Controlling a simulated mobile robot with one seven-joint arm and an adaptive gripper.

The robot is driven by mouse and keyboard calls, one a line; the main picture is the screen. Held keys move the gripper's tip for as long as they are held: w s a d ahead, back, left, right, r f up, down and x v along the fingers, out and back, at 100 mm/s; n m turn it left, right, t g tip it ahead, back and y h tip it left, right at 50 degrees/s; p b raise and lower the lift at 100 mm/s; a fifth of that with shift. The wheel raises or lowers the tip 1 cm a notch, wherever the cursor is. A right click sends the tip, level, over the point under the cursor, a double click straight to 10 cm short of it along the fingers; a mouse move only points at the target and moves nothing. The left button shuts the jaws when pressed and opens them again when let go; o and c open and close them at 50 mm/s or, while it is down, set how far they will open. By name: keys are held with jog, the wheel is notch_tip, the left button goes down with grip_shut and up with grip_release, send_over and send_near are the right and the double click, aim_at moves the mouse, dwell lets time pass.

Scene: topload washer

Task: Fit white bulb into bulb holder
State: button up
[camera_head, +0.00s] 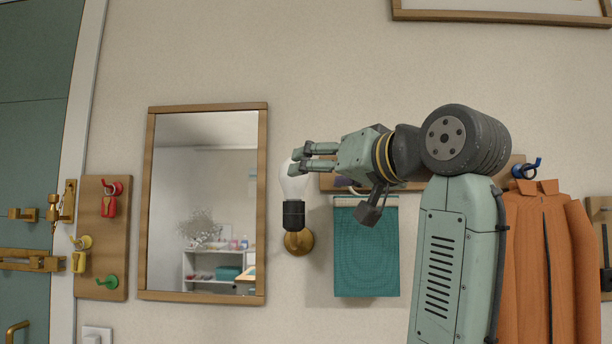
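The white bulb (289,186) is upright, its glass just above the black bulb holder (293,214), which sits on a round brass wall mount (298,242). Its lower end meets the top of the holder in the picture; I cannot tell how deeply it is seated. My gripper (296,162) reaches in from the right at the top of the bulb. Its two fingers are spread apart, one overlapping the upper glass and one a little higher. Whether they press on the glass is unclear. The bulb's base is hidden.
A wood-framed mirror (264,215) hangs just left of the holder. A teal cloth (366,250) hangs to the right, below my wrist. An orange jacket (547,265) hangs further right. A hook board (95,240) and a green door (35,130) are at left.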

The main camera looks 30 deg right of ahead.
jog(key=s, duration=0.3)
jog(key=shift+w, duration=0.1)
dwell(0.5)
